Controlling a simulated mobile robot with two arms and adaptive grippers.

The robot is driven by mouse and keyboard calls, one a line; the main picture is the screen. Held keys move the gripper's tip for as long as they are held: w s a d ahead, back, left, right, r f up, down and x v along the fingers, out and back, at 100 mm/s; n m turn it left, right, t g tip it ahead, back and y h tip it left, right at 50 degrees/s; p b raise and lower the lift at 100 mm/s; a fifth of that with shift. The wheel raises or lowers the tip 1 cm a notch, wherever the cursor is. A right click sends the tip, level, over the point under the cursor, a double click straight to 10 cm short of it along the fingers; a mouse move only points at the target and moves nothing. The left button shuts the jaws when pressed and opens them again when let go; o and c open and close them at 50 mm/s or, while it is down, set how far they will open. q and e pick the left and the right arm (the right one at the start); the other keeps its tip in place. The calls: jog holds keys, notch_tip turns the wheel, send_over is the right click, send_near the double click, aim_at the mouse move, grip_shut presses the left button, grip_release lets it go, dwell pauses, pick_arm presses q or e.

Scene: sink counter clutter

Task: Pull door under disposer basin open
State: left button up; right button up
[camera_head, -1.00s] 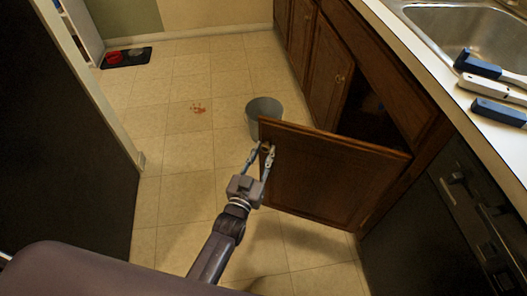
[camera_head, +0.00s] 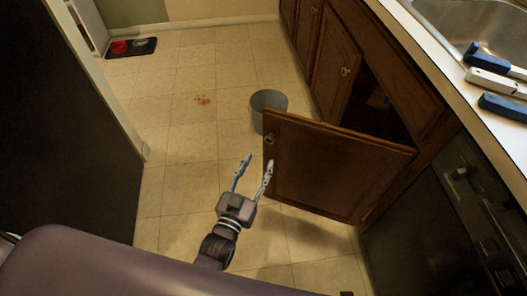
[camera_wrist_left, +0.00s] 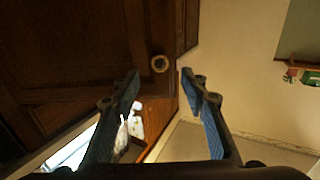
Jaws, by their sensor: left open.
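The brown wooden cabinet door (camera_head: 335,170) under the sink stands swung well out into the room, with the dark cabinet inside (camera_head: 375,108) showing behind it. Its round brass knob (camera_head: 270,140) is near the door's free upper edge. The knob also shows in the left wrist view (camera_wrist_left: 160,63). My left gripper (camera_head: 257,164) is open and empty, with its fingers spread just short of the door's free edge and apart from the knob. In the left wrist view the blue-padded fingers (camera_wrist_left: 160,82) hold nothing. My right gripper is not in view.
A grey bin (camera_head: 268,104) stands on the tiled floor behind the door. The counter (camera_head: 455,65) with the sink (camera_head: 465,22) and blue-and-white tools (camera_head: 492,84) is at right. A black appliance (camera_head: 450,215) is below it.

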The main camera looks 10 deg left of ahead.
pick_arm(q)
jog(key=s, duration=0.3)
jog(key=shift+s+a, duration=0.25)
